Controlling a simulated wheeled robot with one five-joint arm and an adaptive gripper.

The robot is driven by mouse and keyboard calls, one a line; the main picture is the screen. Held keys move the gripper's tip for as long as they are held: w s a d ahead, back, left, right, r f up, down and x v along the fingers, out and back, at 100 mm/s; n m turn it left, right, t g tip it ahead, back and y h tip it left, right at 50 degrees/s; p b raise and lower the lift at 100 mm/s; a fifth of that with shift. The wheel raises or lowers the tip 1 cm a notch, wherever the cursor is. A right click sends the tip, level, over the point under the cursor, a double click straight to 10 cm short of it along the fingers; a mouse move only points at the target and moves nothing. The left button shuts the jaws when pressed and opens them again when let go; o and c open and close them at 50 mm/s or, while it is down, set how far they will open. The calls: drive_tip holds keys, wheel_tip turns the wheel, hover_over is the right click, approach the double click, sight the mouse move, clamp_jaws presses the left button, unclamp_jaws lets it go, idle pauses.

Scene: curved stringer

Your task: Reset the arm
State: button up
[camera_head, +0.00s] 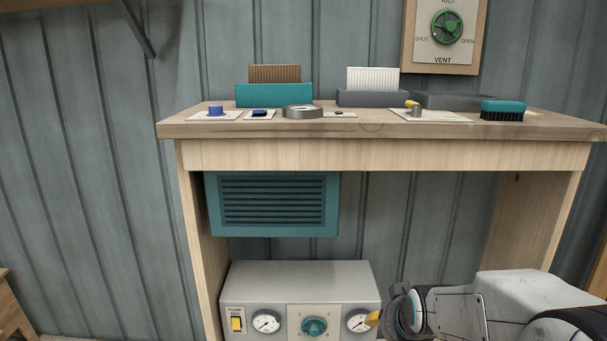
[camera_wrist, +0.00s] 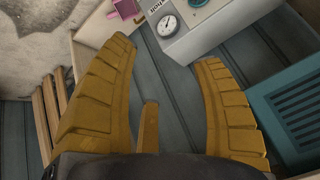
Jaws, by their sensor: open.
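My gripper (camera_wrist: 166,52) fills the lower part of the wrist view, with two yellow ribbed fingers spread wide apart. Nothing is held between them. In the head view my arm reaches in from the lower right, low in front of the bench, and a yellow fingertip (camera_head: 373,318) shows beside the grey gauge box (camera_head: 300,280). Most of the gripper is hidden there behind my wrist. In the wrist view the box (camera_wrist: 218,25) lies beyond the fingertips.
A wooden bench (camera_head: 380,155) stands above the box. On its top are a teal-backed brush (camera_head: 502,107), a grey tape roll (camera_head: 302,112) and card holders. A teal vent (camera_head: 272,205) hangs below. A green valve wheel (camera_head: 447,26) is on the wall.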

drive_tip(key=s+r+n+g+p, duration=0.1)
drive_tip(key=s+r+p, duration=0.3)
drive_tip(key=s, duration=0.8)
drive_tip(key=s+r+n+g+p, duration=0.2)
drive_tip(key=s+r+p, duration=0.3)
drive_tip(key=s+r, duration=0.4)
drive_tip(key=s+n, duration=0.1)
drive_tip(key=s, duration=0.2)
drive_tip(key=shift+r+n+g, duration=0.15)
drive_tip(key=shift+n+g, duration=0.15)
drive_tip(key=shift+a, duration=0.1)
